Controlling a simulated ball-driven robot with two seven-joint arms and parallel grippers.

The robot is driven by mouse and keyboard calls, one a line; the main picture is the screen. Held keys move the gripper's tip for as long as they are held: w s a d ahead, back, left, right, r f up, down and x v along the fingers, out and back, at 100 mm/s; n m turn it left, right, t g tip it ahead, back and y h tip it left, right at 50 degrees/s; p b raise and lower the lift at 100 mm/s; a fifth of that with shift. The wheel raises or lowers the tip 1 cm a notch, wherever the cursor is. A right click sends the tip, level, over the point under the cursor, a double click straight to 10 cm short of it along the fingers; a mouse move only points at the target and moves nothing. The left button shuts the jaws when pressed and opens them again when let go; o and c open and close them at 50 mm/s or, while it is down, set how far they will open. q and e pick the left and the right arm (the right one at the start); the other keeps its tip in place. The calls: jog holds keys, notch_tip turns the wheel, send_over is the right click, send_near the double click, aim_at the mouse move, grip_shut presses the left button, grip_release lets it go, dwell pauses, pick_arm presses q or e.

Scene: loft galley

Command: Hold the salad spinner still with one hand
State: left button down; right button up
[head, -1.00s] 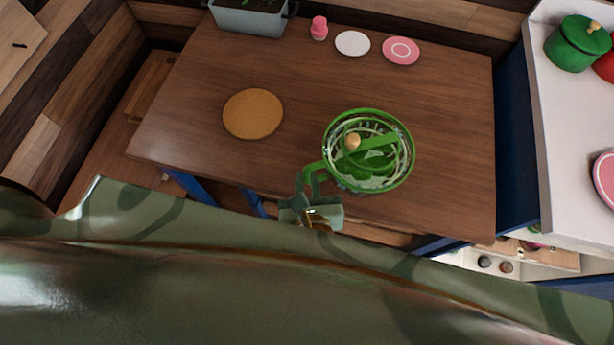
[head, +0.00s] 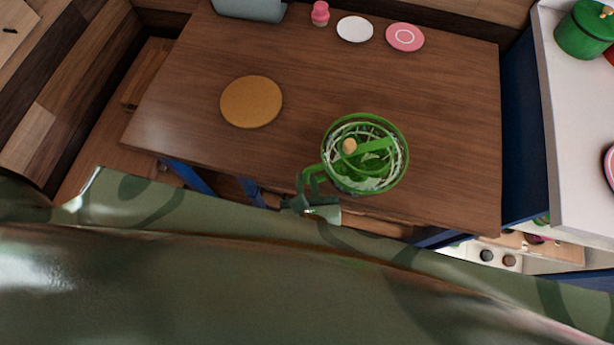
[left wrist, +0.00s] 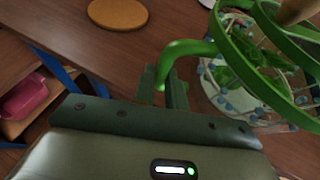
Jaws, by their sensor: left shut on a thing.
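The green salad spinner (head: 404,170) stands near the front edge of the wooden table in the head view. It has a green rim, a see-through top with green leaves visible below, and a crank with a tan knob (head: 349,146). A green handle sticks out at its left side. My left gripper (head: 311,182) is shut on that handle, beside the bowl. In the left wrist view the fingers (left wrist: 166,84) close around the end of the handle, and the spinner (left wrist: 235,90) fills the right side. My right gripper does not show.
A round tan board (head: 251,102) lies left of the spinner on the table (head: 300,70). A pink bottle (head: 320,13), white plate (head: 355,29) and pink plate (head: 405,37) stand at the back. A white counter with a green pot (head: 583,32) is at right.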

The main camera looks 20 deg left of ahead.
pick_arm(q)
notch_tip(320, 180, down, 6)
jog(key=b, duration=0.2)
jog(key=shift+r+b, duration=0.2)
jog(key=shift+b, duration=0.15)
jog(key=shift+f, duration=0.35)
dwell(1.4)
dwell(0.5)
